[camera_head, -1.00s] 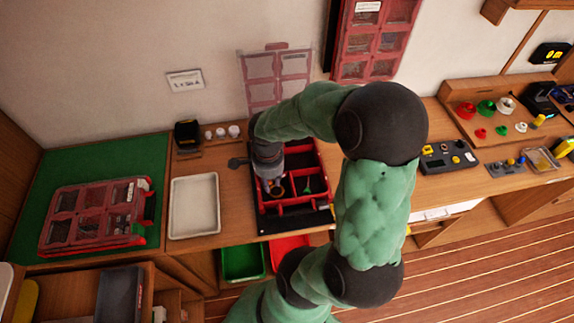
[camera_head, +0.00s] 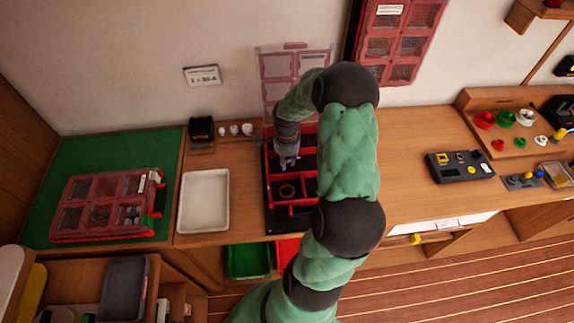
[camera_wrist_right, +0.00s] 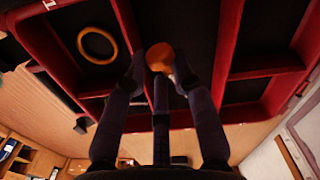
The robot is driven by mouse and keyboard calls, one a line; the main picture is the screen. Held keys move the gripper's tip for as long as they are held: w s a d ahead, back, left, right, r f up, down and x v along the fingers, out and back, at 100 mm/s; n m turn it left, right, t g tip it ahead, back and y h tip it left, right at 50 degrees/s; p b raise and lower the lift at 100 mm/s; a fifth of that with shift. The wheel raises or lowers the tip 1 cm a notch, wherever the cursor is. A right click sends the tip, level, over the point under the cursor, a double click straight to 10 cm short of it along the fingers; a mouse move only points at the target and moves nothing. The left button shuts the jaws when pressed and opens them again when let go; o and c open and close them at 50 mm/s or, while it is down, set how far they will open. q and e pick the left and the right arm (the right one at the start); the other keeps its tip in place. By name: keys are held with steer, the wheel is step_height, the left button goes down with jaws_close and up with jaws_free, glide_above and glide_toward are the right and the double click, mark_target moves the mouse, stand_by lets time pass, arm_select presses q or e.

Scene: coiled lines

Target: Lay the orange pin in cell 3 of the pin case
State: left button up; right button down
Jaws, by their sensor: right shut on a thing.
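The red pin case (camera_head: 292,207) stands open on the wooden counter, its clear lid (camera_head: 278,66) raised against the wall. Its dark cells are split by red dividers. My right gripper (camera_head: 288,161) is over the back part of the case. In the right wrist view, the right gripper (camera_wrist_right: 160,75) is shut on the orange pin (camera_wrist_right: 160,57), whose rounded end shows between the fingertips above a dark cell. I cannot tell whether the pin touches the cell floor. Cell numbers are not readable. My arm hides the case's right side. My left gripper is not in view.
An orange ring (camera_wrist_right: 97,45) lies in a neighbouring cell. A white tray (camera_head: 204,202) lies left of the case. A closed red case (camera_head: 105,206) rests on a green mat (camera_head: 81,160). Right of my arm, the counter is clear up to a grey device (camera_head: 460,166).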

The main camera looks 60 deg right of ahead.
mark_target(287, 170)
steer(key=shift+w+d+f, duration=0.15)
steer(key=shift+d+f, duration=0.1)
steer(key=shift+f, duration=0.25)
steer(key=shift+w+d+f, duration=0.15)
steer(key=shift+d+f, duration=0.1)
steer(key=shift+f, duration=1.45)
steer(key=shift+f+b, duration=0.2)
steer(key=shift+b, duration=0.15)
steer(key=c, duration=1)
jaws_free()
steer(key=shift+r, duration=0.15)
step_height(287, 170, up, 12)
steer(key=shift+r+p, duration=0.1)
steer(key=shift+p, duration=0.6)
